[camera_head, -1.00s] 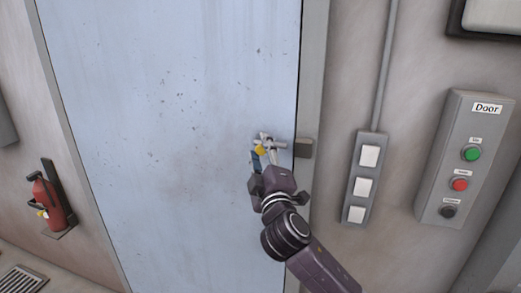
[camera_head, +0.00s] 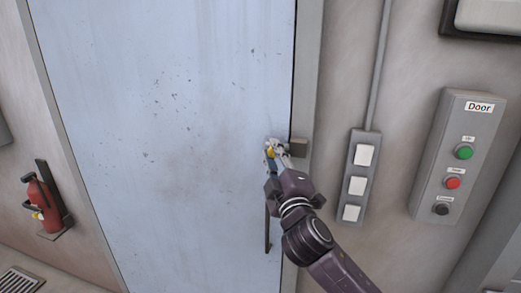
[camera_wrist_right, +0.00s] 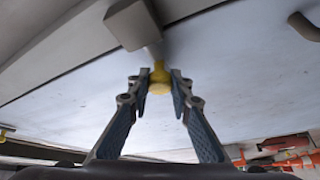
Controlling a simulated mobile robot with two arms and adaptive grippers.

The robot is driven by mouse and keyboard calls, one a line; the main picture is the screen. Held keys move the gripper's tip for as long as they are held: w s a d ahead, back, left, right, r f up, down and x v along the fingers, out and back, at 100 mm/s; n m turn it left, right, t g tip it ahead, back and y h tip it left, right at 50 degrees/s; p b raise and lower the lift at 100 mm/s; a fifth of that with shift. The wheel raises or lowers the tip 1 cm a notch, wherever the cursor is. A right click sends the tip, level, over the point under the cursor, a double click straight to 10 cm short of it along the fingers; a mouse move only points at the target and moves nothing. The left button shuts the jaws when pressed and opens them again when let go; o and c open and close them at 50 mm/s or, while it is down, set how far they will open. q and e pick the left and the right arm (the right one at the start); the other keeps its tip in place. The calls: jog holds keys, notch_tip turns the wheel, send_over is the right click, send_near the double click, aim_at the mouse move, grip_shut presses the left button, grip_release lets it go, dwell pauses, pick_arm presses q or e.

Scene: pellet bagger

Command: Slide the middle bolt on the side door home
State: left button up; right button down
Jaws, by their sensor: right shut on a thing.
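The side door (camera_head: 190,130) is a pale blue, scuffed panel filling the middle of the head view. The middle bolt's yellow knob (camera_head: 270,152) is at the door's right edge, close beside the grey keeper block (camera_head: 299,148) on the frame. My right gripper (camera_head: 273,154) is shut on the knob. In the right wrist view the yellow knob (camera_wrist_right: 160,82) sits between the two fingertips, with a grey block (camera_wrist_right: 132,23) right behind it. The gripper hides most of the bolt, so how far it sits in the keeper cannot be told. My left gripper is out of view.
A dark vertical handle (camera_head: 267,228) is on the door below the bolt. Right of the frame are a panel of white switches (camera_head: 358,185) and a "Door" button box (camera_head: 458,155). A fire extinguisher (camera_head: 41,203) hangs on the left wall.

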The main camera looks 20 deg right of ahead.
jog(key=shift+d, duration=0.1)
jog(key=c, duration=2.1)
grip_release()
jog(key=o, duration=0.4)
jog(key=shift+s+d, duration=0.1)
jog(key=shift+d, duration=0.1)
jog(key=shift+c, duration=0.2)
jog(key=shift+a, duration=0.15)
jog(key=shift+s+f, duration=0.1)
jog(key=shift+s, duration=0.1)
jog(key=v, duration=1.1)
jog(key=shift+s, duration=0.3)
